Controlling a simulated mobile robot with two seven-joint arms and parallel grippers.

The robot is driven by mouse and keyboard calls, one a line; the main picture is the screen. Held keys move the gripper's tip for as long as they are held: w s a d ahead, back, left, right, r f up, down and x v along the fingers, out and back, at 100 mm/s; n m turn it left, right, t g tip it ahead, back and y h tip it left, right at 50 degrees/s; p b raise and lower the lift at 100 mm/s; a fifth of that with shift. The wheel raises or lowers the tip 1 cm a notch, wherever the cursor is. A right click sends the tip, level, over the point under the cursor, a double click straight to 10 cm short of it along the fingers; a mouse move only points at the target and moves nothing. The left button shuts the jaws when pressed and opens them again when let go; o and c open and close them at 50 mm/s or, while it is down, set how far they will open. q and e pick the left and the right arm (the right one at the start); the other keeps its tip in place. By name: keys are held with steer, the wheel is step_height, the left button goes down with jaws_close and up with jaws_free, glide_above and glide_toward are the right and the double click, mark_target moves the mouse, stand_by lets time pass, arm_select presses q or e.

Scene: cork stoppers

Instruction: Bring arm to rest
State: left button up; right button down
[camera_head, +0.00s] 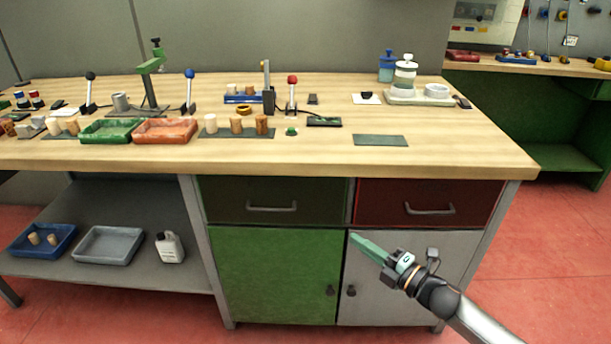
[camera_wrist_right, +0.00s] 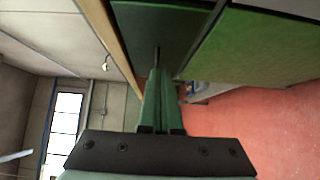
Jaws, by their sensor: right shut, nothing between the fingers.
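My right gripper (camera_head: 368,246) is in front of the workbench, below the tabletop, before the grey cupboard door (camera_head: 400,275). Its green fingers are shut with nothing between them. In the right wrist view the fingers (camera_wrist_right: 158,100) lie close together and point toward the bench front. The cork stoppers (camera_head: 236,125) stand upright on a dark mat on the bench, well away from the gripper. My left gripper is not in view.
The wooden tabletop (camera_head: 460,150) holds a green tray (camera_head: 112,131), an orange tray (camera_head: 165,131), levers and a green press (camera_head: 150,66). Drawer handles (camera_head: 430,210) stick out near my right arm. A lower shelf (camera_head: 130,235) holds a blue tray, a grey tray and a bottle. Red floor at right is clear.

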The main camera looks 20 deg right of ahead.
steer(key=s+a+f+m+g+h, duration=0.1)
steer(key=s+a+f+m+h, duration=0.2)
steer(key=s+m, duration=0.4)
steer(key=s+a+f+m+g, duration=0.2)
steer(key=s+a+f+m, duration=0.1)
steer(key=s+a+m, duration=0.25)
steer(key=s+a+f+m+g+h, duration=0.1)
steer(key=s+a+f+m+h, duration=0.2)
steer(key=s+m, duration=0.45)
arm_select(q)
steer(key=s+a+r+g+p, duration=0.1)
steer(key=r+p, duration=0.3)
steer(key=p, duration=0.6)
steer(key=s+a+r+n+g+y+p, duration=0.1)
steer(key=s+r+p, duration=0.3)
steer(key=p, duration=0.6)
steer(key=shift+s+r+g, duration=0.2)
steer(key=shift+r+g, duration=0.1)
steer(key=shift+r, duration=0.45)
arm_select(e)
steer(key=s+d+r+m+g, duration=0.1)
steer(key=s+r+g, duration=0.1)
steer(key=s+r, duration=0.3)
step_height(320, 180, up, 5)
steer(key=shift+f+g, duration=0.15)
steer(key=shift+g, duration=0.15)
steer(key=shift+d, duration=0.1)
